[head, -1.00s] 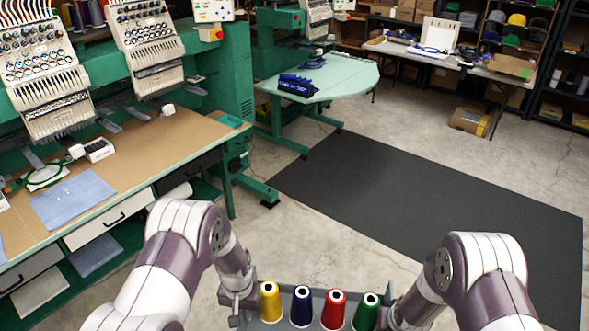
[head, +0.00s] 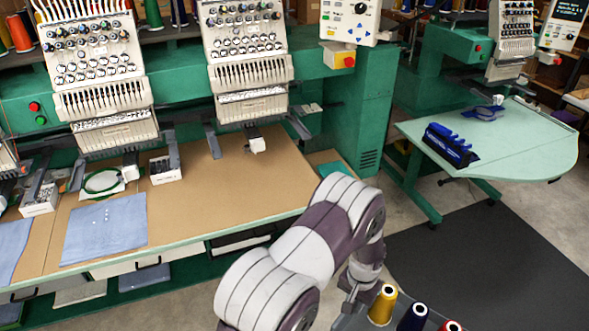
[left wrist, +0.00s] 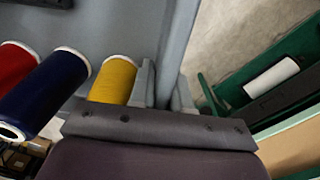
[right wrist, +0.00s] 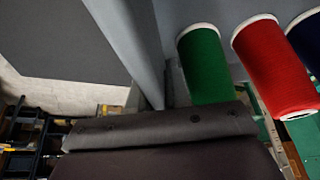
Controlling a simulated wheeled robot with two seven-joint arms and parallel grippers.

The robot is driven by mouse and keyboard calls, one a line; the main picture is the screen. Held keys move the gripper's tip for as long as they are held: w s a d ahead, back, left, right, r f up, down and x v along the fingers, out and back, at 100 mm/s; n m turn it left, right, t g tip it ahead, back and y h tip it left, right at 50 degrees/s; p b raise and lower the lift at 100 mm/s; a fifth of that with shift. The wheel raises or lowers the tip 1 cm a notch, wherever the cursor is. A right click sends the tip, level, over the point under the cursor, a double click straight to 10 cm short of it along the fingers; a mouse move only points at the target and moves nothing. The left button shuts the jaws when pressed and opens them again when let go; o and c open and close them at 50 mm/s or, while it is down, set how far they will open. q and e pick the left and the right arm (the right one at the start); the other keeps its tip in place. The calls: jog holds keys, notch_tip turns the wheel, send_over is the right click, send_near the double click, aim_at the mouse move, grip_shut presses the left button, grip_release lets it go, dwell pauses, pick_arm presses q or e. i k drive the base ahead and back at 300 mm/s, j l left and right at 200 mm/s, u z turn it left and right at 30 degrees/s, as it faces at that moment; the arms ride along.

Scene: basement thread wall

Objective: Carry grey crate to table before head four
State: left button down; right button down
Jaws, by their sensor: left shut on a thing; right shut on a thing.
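The grey crate (head: 349,320) is at the bottom of the head view, mostly cut off. It holds upright thread cones: yellow (head: 382,305), navy (head: 413,318), red (head: 450,326) and green (right wrist: 203,62). My left gripper (head: 360,292) is shut on the crate's left wall, which also shows in the left wrist view (left wrist: 181,45). My right gripper (right wrist: 165,98) is shut on the opposite wall and is outside the head view. The brown table (head: 262,185) runs below several embroidery heads, including the rightmost (head: 245,55). I see no readable head numbers.
Blue cloth (head: 104,228), a green hoop (head: 102,182) and a small white box (head: 164,170) occupy the table's left part. Its right part is largely bare. A pale green table (head: 500,150) with a blue rack (head: 450,146) stands right, beside a dark floor mat (head: 480,250).

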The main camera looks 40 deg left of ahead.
aim_at(260, 197)
jog(key=i+u, duration=0.25)
jog(key=i, duration=0.25)
jog(key=i+l+u, duration=0.25)
jog(key=i, duration=0.2)
jog(key=i+l+u, duration=0.2)
jog(key=i, duration=0.3)
jog(key=u, duration=1.65)
jog(key=i+u, duration=0.1)
jog(key=i, duration=0.85)
